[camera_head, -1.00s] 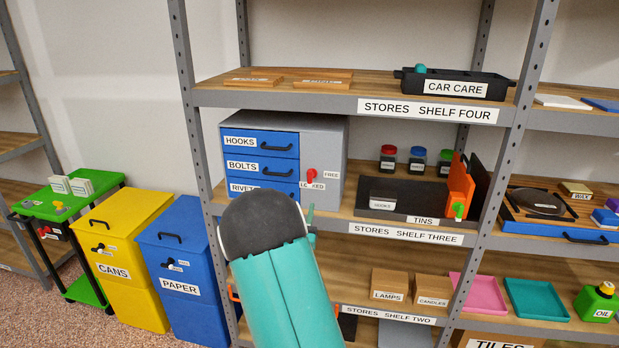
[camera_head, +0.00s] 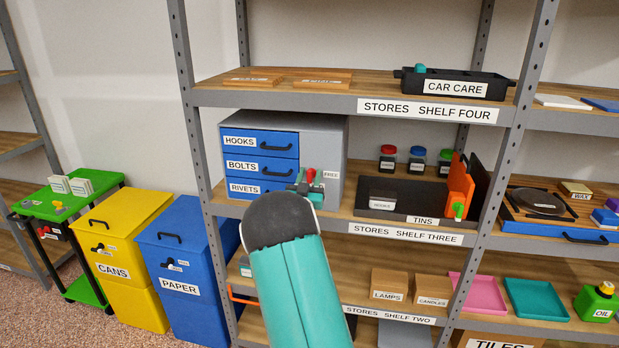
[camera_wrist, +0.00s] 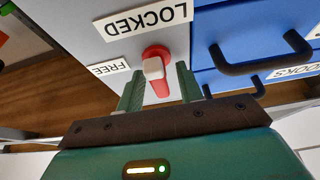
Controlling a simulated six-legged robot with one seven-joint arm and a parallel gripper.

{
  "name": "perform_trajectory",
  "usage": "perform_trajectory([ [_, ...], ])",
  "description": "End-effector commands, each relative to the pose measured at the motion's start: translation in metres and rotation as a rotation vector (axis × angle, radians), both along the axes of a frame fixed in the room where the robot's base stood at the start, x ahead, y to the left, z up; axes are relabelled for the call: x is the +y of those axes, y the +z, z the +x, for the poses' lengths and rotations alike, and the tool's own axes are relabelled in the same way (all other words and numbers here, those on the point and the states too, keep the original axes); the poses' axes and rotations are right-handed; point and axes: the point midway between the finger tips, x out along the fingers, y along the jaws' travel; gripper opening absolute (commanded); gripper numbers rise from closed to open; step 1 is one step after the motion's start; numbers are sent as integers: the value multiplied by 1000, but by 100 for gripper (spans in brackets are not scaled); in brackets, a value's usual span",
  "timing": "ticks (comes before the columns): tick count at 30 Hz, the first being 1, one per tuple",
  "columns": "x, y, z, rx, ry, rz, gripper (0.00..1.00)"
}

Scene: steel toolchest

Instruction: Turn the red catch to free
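The red catch (camera_head: 311,174) is on the grey front of the toolchest (camera_head: 324,146), right of its blue drawers. My gripper (camera_head: 308,184) is at the catch, and in the wrist view the gripper (camera_wrist: 158,74) is open, one finger on each side of the catch with gaps visible. The LOCKED label (camera_wrist: 143,20) and the FREE label (camera_wrist: 110,67) show there. In the head view my gripper hides LOCKED, while FREE (camera_head: 331,174) shows to the right.
The drawers have black handles (camera_head: 277,146), which stand out close to my gripper in the wrist view (camera_wrist: 240,65). A black tins tray (camera_head: 420,198) and several jars are right of the chest. Shelf four (camera_head: 330,97) is above.

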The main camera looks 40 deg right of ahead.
Motion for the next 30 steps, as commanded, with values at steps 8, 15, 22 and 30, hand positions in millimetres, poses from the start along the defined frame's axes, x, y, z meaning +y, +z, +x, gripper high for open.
perform_trajectory([
  [8,0,0,0,0,0,0,0],
  [15,0,0,0,7,0,-5,0],
  [22,1,0,0,61,0,-47,0],
  [30,2,-1,1,210,0,-162,0],
])
